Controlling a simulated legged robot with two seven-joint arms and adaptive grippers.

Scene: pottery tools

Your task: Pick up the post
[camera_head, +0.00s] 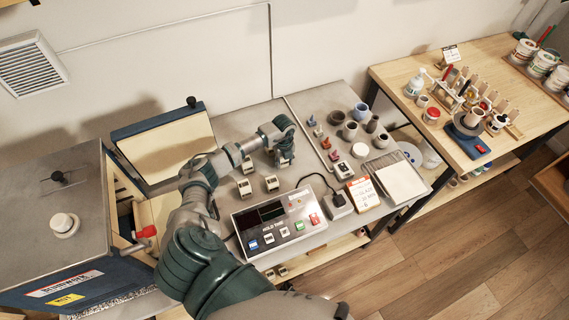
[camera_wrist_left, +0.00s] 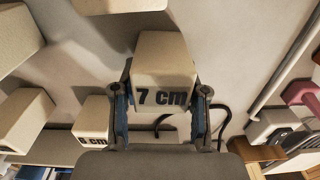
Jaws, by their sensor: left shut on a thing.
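My left gripper (camera_head: 284,160) reaches down over the grey bench. In the left wrist view the gripper (camera_wrist_left: 160,115) is shut on a cream post (camera_wrist_left: 163,62) marked "7 cm", one finger on each side of it. In the head view the gripper mostly hides this post. Other cream posts (camera_head: 244,187) (camera_head: 272,183) stand on the bench to the left of the gripper. In the left wrist view a smaller labelled post (camera_wrist_left: 94,118) and more cream blocks (camera_wrist_left: 22,118) show at the left. My right gripper is not in view.
A control box (camera_head: 279,224) with coloured buttons sits in front of the gripper. Small pots (camera_head: 350,130) and coloured pieces (camera_head: 318,131) stand to the right. A wooden table (camera_head: 500,75) holds pottery tools.

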